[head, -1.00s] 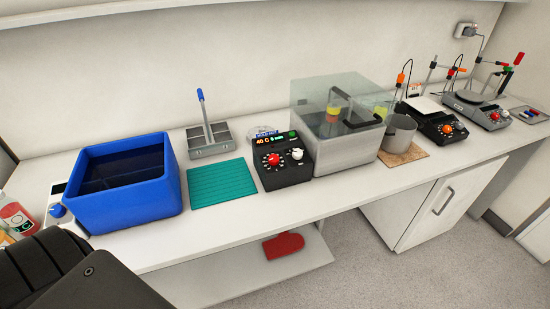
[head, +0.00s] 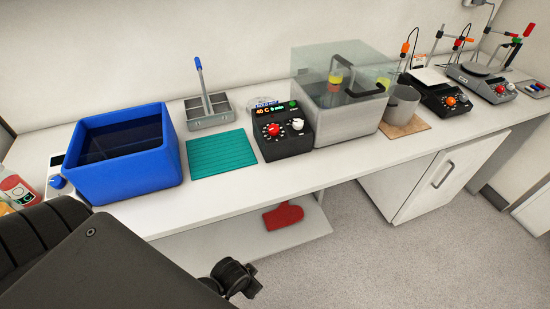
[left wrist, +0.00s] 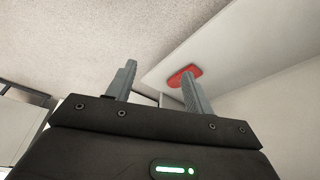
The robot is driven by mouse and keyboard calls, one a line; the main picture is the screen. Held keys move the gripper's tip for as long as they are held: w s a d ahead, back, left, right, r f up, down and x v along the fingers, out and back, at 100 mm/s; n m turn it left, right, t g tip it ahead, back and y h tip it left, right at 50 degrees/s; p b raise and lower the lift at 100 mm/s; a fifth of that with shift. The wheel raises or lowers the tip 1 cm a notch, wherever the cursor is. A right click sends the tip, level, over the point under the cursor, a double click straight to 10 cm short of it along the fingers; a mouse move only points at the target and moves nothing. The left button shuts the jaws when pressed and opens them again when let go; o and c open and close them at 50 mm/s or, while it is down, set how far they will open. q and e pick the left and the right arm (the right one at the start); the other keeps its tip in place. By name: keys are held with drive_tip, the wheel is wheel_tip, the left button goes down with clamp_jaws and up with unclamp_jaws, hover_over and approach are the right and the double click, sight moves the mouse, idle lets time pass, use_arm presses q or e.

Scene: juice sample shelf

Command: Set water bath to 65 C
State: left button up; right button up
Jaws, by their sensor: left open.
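The water bath (head: 350,121) is a steel tank under a clear lid with a dark handle, on the counter. Its black control box (head: 286,146) stands just left of it. The box has a red knob (head: 271,129), a white knob (head: 297,125) and a display (head: 272,110) that reads 40 C in orange, with green text beside it. My left gripper (left wrist: 159,82) is open and empty in the left wrist view, apart from the controls. In the head view my left arm is at the lower left; its fingers are not visible. My right gripper is not in view.
A blue tub (head: 124,155), green mat (head: 222,153) and grey rack (head: 207,112) stand left of the control box. A metal beaker (head: 401,104) and hotplates stand right. A red mitt (head: 283,217) lies on the shelf below. The counter's front strip is clear.

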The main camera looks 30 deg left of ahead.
use_arm(q)
drive_tip(key=w+d+r+m+t+h, duration=0.2)
drive_tip(key=w+d+r, duration=0.3)
drive_tip(key=r, duration=0.3)
drive_tip(key=w+d+r+m+t+h, duration=0.1)
drive_tip(key=w+d+r+m+t, duration=0.1)
drive_tip(key=w+d+r, duration=0.45)
drive_tip(key=w+d+r+m+t+h, duration=0.2)
drive_tip(key=w+d+r, duration=0.15)
drive_tip(key=r, duration=0.65)
drive_tip(key=w+d+r+m+h, duration=0.1)
drive_tip(key=d+r+m+h, duration=0.4)
drive_tip(key=d+r+m, duration=0.6)
drive_tip(key=m+g+y, duration=0.6)
drive_tip(key=g+y, duration=0.1)
drive_tip(key=y, duration=0.7)
approach(274, 129)
drive_tip(key=p+x, duration=0.1)
drive_tip(key=x, duration=0.7)
drive_tip(key=shift+w+f, duration=0.1)
drive_tip(key=shift+f, duration=0.15)
